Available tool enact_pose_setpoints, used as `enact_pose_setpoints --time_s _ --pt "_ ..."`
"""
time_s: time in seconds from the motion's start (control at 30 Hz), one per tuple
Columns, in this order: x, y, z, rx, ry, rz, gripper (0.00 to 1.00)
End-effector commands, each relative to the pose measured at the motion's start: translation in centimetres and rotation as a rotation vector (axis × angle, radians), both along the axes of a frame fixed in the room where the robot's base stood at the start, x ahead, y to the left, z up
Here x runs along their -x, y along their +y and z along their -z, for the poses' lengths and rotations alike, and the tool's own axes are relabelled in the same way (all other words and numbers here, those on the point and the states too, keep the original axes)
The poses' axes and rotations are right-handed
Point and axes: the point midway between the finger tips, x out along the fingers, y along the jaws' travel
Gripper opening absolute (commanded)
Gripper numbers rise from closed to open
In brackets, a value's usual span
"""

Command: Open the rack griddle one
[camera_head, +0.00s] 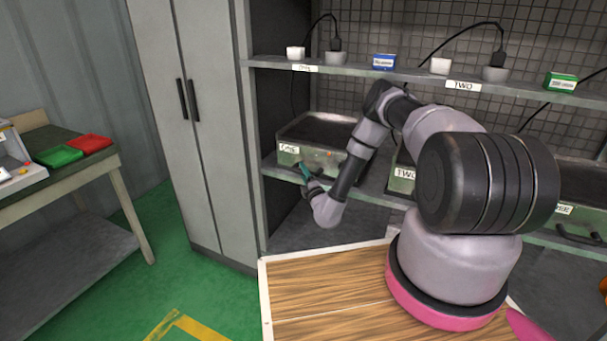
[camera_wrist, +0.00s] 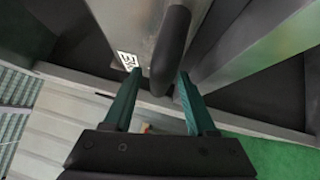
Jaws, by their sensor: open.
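The griddle labelled ONE (camera_head: 322,157) is a grey metal box on the middle shelf, left of the griddle labelled TWO (camera_head: 402,175). My gripper (camera_head: 304,172), with teal fingers, is at its front near the lower left; the arm hides part of the front. In the wrist view, the griddle's front (camera_wrist: 140,28) carries a white label and a thick black handle (camera_wrist: 170,50). My open gripper (camera_wrist: 159,76) has its fingertips on either side of the handle's near end. Whether either finger touches the handle, I cannot tell.
A tall grey cabinet (camera_head: 205,120) stands just left of the shelves. An upper shelf (camera_head: 400,72) runs above the griddles with plugs and small boxes. A wood-topped surface (camera_head: 320,300) lies in front. A table with red and green trays is at the far left.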

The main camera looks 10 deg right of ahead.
Motion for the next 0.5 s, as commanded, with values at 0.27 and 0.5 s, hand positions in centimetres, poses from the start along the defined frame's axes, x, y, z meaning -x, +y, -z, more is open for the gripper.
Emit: enact_pose_setpoints --time_s 0.27,0.5 --pt "0.02 0.00 -0.01 0.000 0.000 0.000 0.00" --pt "0.03 0.00 0.00 0.001 0.000 0.000 0.00"
